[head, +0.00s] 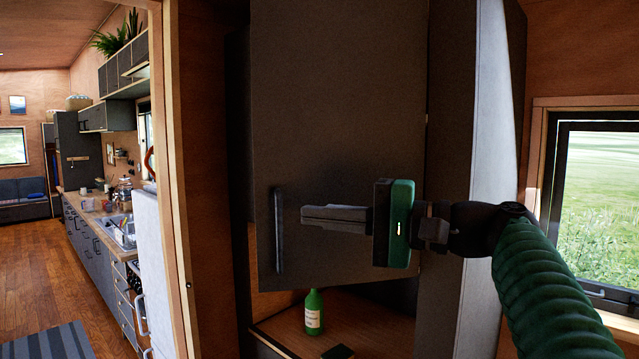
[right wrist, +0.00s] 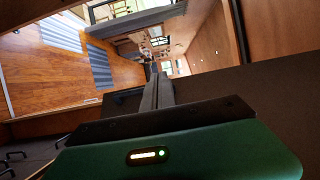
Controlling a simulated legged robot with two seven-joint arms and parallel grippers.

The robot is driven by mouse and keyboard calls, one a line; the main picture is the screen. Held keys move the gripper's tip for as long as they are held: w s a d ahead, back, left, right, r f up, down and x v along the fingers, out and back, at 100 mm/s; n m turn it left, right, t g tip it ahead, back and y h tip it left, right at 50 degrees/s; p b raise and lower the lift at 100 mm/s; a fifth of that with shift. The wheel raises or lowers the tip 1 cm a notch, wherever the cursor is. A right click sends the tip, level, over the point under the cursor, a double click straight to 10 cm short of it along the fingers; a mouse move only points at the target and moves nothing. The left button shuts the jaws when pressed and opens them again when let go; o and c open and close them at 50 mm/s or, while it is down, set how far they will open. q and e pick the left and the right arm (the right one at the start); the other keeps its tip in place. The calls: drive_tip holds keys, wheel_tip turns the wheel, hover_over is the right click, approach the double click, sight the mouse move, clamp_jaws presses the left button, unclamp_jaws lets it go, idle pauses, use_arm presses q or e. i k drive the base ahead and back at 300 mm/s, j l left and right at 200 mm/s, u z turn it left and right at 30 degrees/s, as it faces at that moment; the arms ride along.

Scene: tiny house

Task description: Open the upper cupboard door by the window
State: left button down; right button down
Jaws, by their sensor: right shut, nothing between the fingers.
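The dark grey upper cupboard door (head: 340,110) fills the middle of the head view, with a vertical dark bar handle (head: 279,230) near its lower left edge. The door seems to stand at an angle to the cupboard, but I cannot tell how far it is open. My right gripper (head: 304,216) comes in from the right in front of the door. Its fingers are shut and empty and point left, their tips a little right of the handle and apart from it in the picture. The shut fingers also show in the right wrist view (right wrist: 153,75). My left gripper is not in view.
A green bottle (head: 314,312) stands on a wooden surface (head: 285,325) below the door. A window (head: 600,190) is at the right. A wooden door frame (head: 172,150) borders the left, with a kitchen counter (head: 90,215) and open wooden floor (head: 35,270) beyond.

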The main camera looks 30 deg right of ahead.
sight(338, 88)
drive_tip(key=i+j+z, duration=0.2)
drive_tip(key=z, duration=0.25)
drive_tip(key=i+j+z, duration=0.15)
drive_tip(key=z, duration=0.3)
drive_tip(key=i+j+z, duration=0.1)
drive_tip(key=j+z, duration=0.3)
